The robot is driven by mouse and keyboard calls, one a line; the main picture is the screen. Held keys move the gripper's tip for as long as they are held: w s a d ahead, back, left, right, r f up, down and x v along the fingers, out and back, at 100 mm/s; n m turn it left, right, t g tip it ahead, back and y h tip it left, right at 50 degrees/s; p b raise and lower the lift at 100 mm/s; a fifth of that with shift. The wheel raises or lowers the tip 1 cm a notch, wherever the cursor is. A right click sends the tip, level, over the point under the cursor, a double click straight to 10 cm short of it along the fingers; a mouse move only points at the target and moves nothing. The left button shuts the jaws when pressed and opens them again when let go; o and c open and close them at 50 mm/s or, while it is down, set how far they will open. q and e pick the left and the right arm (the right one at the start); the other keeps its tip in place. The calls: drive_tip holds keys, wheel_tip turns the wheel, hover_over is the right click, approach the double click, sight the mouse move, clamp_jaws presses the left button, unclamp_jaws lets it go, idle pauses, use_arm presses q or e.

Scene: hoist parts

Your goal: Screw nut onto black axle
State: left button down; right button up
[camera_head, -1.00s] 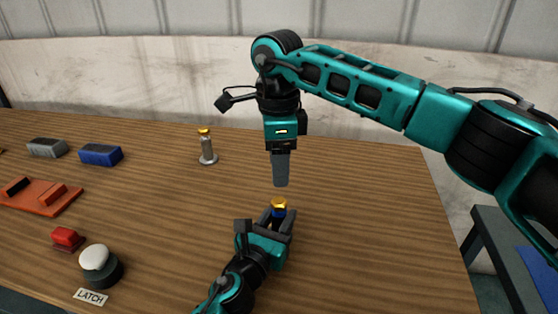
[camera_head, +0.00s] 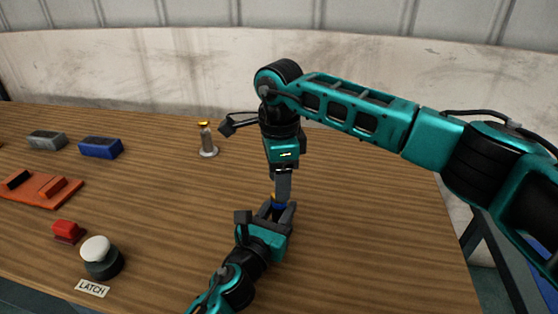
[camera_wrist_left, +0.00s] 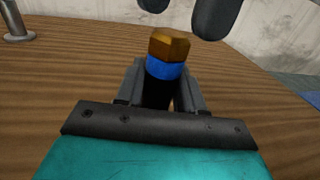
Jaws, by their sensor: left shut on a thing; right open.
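My left gripper (camera_head: 279,211) is shut on the black axle (camera_wrist_left: 157,95), which stands upright between its fingers. In the left wrist view a blue band (camera_wrist_left: 165,70) sits on the axle with a gold hex nut (camera_wrist_left: 169,45) on top. My right gripper (camera_head: 282,190) points straight down from above, and its fingers largely hide the nut in the head view. In the left wrist view its two dark fingertips (camera_wrist_left: 183,10) are spread apart, above and beyond the nut; I cannot tell whether they touch it.
A silver post with a gold top (camera_head: 207,142) stands on the table (camera_head: 370,230) at the back. At left are a grey block (camera_head: 46,141), a blue block (camera_head: 101,148), an orange tray (camera_head: 38,200), a red block (camera_head: 66,231) and a white-topped latch button (camera_head: 98,255). The table's right side is clear.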

drive_tip(key=shift+f, duration=1.1)
drive_tip(key=shift+c, duration=0.5)
clamp_jaws()
drive_tip(key=m, duration=0.8)
drive_tip(key=shift+o, duration=1)
unclamp_jaws()
drive_tip(key=shift+r, duration=0.1)
